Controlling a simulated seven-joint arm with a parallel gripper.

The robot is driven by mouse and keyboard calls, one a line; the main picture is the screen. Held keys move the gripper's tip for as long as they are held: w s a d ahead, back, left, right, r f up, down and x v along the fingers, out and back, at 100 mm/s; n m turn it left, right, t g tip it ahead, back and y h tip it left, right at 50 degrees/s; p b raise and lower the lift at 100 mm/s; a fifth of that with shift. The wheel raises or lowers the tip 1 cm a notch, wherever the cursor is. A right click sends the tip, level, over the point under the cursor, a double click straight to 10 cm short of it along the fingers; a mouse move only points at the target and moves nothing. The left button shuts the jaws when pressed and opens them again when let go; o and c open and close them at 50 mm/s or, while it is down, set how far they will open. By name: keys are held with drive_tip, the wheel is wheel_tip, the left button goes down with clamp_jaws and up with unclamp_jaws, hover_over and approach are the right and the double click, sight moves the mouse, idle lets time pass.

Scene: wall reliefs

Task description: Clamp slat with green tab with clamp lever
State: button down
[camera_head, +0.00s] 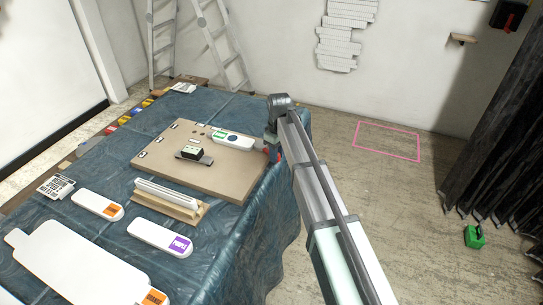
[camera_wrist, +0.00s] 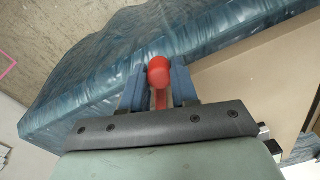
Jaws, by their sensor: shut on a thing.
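The slat with the green tab (camera_head: 232,140) is a white rounded strip lying on the tan board (camera_head: 165,160), near its far right part. The clamp lever has a red knob (camera_wrist: 159,72), which shows between the blue fingers of my gripper (camera_wrist: 158,88) in the wrist view. My gripper (camera_head: 273,148) is shut on the red knob at the right edge of the board. In the head view my arm hides most of the lever, and I cannot tell how far it is turned.
A small black block with a pale top (camera_head: 192,153) sits mid-board. White slats with orange (camera_head: 97,205) and purple (camera_head: 160,238) tabs lie on the blue-covered table (camera_head: 240,215). A wooden holder (camera_head: 170,202) stands in front of the board. Open floor lies right of the table.

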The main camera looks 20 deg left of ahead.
drive_tip(key=w+n, duration=0.2)
drive_tip(key=shift+w+d+n, duration=0.1)
drive_tip(key=shift+d+n, duration=0.15)
drive_tip(key=shift+n, duration=0.15)
drive_tip(key=shift+w+n, duration=1.2)
drive_tip(key=shift+n, duration=0.6)
drive_tip(key=c, duration=0.9)
unclamp_jaws()
drive_tip(key=shift+o, duration=0.2)
drive_tip(key=shift+r, duration=0.1)
wheel_tip(320, 180, up, 14)
drive_tip(key=shift+w, duration=0.2)
